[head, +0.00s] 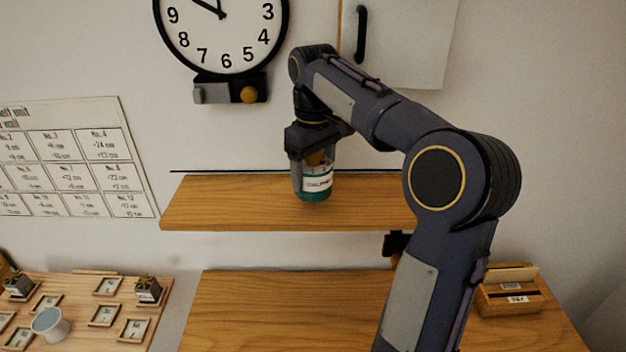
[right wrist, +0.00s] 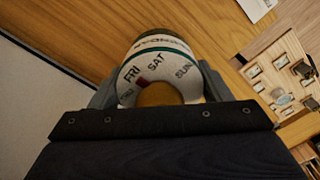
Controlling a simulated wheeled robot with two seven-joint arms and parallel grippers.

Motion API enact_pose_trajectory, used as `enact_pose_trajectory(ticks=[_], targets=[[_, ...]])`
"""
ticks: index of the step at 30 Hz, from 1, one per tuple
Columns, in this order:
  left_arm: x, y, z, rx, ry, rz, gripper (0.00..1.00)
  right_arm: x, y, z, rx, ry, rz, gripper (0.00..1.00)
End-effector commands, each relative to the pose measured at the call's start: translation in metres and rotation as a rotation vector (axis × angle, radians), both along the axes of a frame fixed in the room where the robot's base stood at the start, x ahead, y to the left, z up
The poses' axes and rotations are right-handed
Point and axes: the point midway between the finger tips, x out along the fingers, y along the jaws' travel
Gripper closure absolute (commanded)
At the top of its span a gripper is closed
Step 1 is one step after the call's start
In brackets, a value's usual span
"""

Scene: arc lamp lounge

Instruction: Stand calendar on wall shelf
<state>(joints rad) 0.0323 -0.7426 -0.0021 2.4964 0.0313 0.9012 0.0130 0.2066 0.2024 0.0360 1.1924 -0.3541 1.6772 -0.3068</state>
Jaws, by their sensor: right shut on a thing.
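The calendar (head: 317,184) is a small round drum with a white label and a green lower band. In the right wrist view the calendar (right wrist: 157,58) shows day names such as FRI and SAT around an ochre knob. My right gripper (head: 312,178) points down and is shut on it. The calendar is upright over the middle of the wooden wall shelf (head: 230,205). I cannot tell whether its base touches the board. My left gripper is not in view.
A clock (head: 222,30) hangs above the shelf. Below are a wooden surface (head: 280,310), a card box (head: 512,290) at right and a board with small pieces (head: 75,310) at left. The shelf's left part is bare; my arm covers its right end.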

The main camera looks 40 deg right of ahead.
Motion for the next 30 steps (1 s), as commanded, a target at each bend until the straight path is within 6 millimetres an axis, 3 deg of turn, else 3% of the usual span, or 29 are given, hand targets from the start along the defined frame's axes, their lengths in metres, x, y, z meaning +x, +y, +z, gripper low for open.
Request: enact_pose_trajectory(ticks=[9, 21, 22, 27, 30], targets=[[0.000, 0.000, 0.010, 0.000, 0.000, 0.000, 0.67, 0.006, -0.005, -0.036, 0.000, 0.002, 0.000, 0.65], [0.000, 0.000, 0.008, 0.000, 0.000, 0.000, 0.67, 0.007, -0.004, -0.043, 0.000, -0.001, 0.000, 0.65], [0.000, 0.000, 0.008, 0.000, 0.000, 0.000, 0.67, 0.007, -0.004, -0.044, 0.000, 0.000, 0.000, 0.28], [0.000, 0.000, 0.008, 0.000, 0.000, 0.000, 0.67, 0.007, -0.004, -0.043, 0.000, 0.001, 0.000, 0.07], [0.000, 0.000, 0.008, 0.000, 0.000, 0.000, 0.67, 0.007, -0.004, -0.043, 0.000, 0.001, 0.000, 0.07]])
